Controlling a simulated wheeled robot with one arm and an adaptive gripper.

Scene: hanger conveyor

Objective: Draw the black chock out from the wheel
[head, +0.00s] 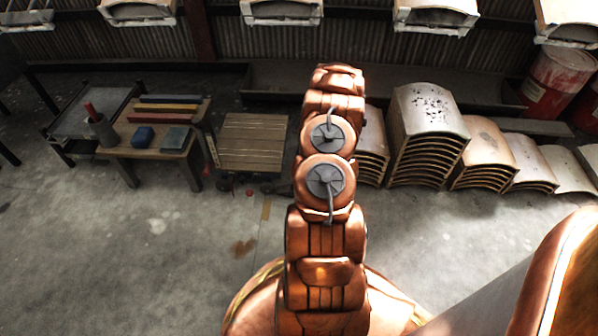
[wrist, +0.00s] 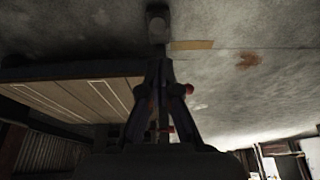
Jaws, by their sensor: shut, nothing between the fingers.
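My gripper (wrist: 158,60) is shut and empty in the wrist view, its two fingers meeting near the upper middle. Just past the fingertips is a small dark block (wrist: 157,22) with a paler face. It is too dark to tell whether this is the black chock or a wheel, or whether the fingertips touch it. A low cart with a wooden slatted deck (head: 252,142) stands left of my arm in the head view; the deck also shows at left in the wrist view (wrist: 75,97). I cannot make out the chock or my gripper in the head view.
A workbench (head: 188,148) with colored bars and blocks stands left of the cart. Stacks of curved panels (head: 430,110) stand right of my arm. Red drums (head: 553,80) are at the far right. A yellow floor strip (head: 266,207) lies before the cart, with open floor beyond.

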